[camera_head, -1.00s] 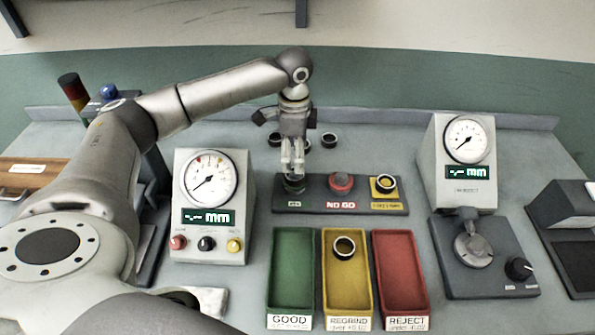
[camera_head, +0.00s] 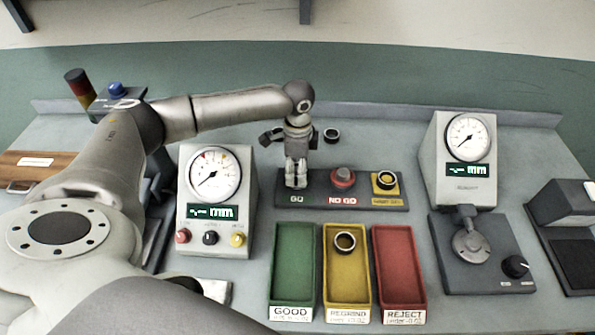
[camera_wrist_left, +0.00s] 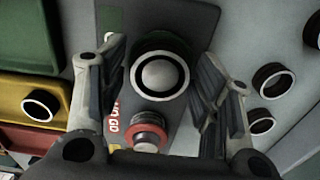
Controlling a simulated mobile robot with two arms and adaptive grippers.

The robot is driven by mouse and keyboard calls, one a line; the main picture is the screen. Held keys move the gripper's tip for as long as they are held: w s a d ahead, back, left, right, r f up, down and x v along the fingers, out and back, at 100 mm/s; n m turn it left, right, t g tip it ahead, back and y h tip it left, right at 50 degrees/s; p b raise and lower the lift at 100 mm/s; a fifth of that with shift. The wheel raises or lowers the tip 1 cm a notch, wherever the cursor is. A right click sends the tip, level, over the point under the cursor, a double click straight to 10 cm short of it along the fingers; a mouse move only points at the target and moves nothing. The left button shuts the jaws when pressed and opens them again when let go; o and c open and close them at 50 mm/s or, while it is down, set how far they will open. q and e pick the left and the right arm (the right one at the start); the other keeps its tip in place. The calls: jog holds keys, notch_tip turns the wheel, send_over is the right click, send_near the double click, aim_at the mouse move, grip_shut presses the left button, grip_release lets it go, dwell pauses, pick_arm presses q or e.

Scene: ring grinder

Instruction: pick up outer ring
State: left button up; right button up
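A dark outer ring (camera_wrist_left: 135,72) with a bright rim sits around the grey plug of the GO gauge in the left wrist view. My left gripper (camera_head: 296,183) is over the GO end of the gauge block and hides the ring there in the head view. In the wrist view its two fingers are apart, one on each side of the ring, with gaps between them and it. Another ring (camera_head: 344,242) lies in the yellow REGRIND tray. My right gripper is not in view.
The gauge block (camera_head: 318,202) also carries the red NO GO gauge (camera_head: 343,177) and a yellow station (camera_head: 385,182). Loose rings lie behind it, one at its back (camera_head: 331,135). Green GOOD (camera_head: 292,285) and red REJECT (camera_head: 400,270) trays are empty. Dial gauges stand either side.

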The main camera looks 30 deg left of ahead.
pick_arm(q)
jog(key=c, duration=0.8)
